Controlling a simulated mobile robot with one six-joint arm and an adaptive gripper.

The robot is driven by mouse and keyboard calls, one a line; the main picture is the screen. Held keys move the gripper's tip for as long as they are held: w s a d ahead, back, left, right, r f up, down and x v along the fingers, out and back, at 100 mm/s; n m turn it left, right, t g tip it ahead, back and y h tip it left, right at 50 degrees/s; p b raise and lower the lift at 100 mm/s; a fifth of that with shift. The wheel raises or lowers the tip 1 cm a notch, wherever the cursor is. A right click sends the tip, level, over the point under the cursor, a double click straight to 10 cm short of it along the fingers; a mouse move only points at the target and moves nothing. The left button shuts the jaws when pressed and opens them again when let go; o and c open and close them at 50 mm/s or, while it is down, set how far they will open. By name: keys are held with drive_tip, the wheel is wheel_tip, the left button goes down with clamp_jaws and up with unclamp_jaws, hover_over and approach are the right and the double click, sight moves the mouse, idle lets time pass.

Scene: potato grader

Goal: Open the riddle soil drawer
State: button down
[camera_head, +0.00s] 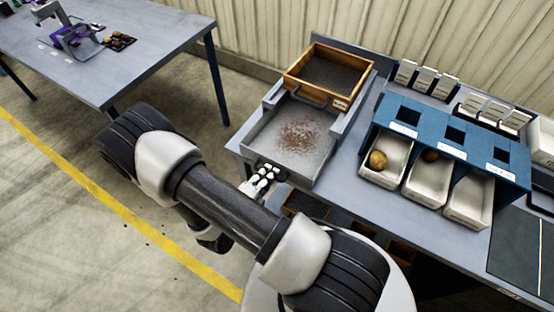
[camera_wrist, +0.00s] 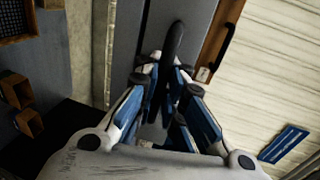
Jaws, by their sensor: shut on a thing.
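The soil drawer (camera_head: 265,136) is a grey metal tray with brown soil (camera_head: 300,137) on its floor. It stands out in front of the wooden-framed riddle (camera_head: 348,98), so its inside shows. My gripper (camera_head: 263,177) is at the drawer's near front edge. In the wrist view my gripper (camera_wrist: 168,78) is shut on a dark bar handle (camera_wrist: 174,42), which runs up between the fingers. The grip itself is partly hidden by the fingers, and my arm crosses in front in the head view.
Right of the drawer is a blue sorting stand (camera_head: 425,128) with white trays (camera_head: 425,185), two of them holding potatoes. White cartons (camera_head: 425,78) stand behind it. Dark mesh-bottomed boxes (camera_head: 305,204) sit below the bench edge. Another table (camera_head: 130,68) is at the left, with open floor between.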

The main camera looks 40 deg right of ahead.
drive_tip(key=shift+s+a+r, duration=0.1)
drive_tip(key=shift+s+a, duration=0.05)
drive_tip(key=shift+a, duration=0.35)
drive_tip(key=c, duration=2)
unclamp_jaws()
drive_tip(key=v, duration=1.2)
